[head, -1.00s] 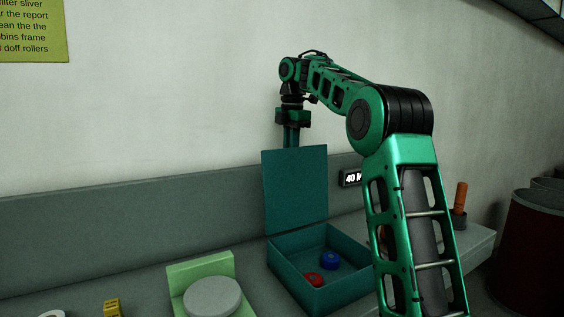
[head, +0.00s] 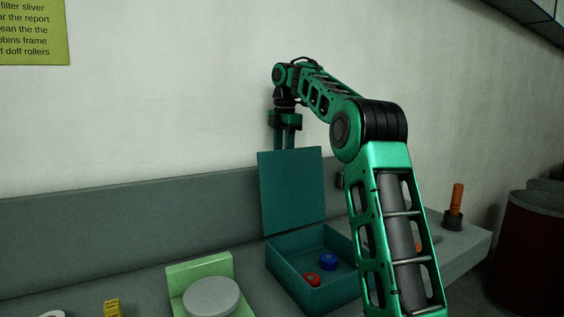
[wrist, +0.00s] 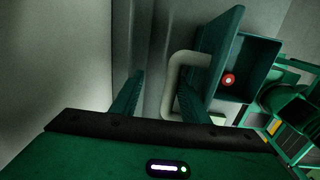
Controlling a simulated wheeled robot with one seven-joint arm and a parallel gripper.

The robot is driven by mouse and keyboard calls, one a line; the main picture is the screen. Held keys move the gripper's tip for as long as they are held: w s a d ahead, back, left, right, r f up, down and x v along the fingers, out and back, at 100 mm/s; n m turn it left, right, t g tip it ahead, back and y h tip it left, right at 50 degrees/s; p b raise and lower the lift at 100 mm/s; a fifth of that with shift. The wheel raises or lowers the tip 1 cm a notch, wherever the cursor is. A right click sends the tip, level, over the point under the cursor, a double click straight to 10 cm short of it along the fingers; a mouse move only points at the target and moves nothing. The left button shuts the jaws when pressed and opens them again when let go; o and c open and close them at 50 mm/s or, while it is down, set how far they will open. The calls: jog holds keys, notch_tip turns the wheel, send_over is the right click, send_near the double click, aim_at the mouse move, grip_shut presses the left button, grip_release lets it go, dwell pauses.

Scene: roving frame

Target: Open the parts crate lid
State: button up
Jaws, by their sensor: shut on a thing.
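The parts crate (head: 310,291) is a teal box on the grey bench. Its teal lid (head: 291,190) stands raised, roughly upright along the back edge, so the inside shows. A red round part (head: 312,280) and a blue round part (head: 328,261) lie in it. My gripper (head: 284,146) is behind the top of the lid, its fingertips hidden there in the head view. In the wrist view a pale, bent handle (wrist: 177,80) sticks out from the lid's outer face, between my fingers. My gripper is shut on this handle.
A green stand with a grey disc (head: 211,297) is left of the crate. A yellow block (head: 112,307) lies farther left. An orange peg in a dark holder (head: 455,205) stands at the right end. The wall is close behind the lid.

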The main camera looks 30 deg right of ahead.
dwell(0.4)
notch_tip(320, 180, up, 8)
jog(key=shift+s+f, duration=0.2)
dwell(0.5)
dwell(0.5)
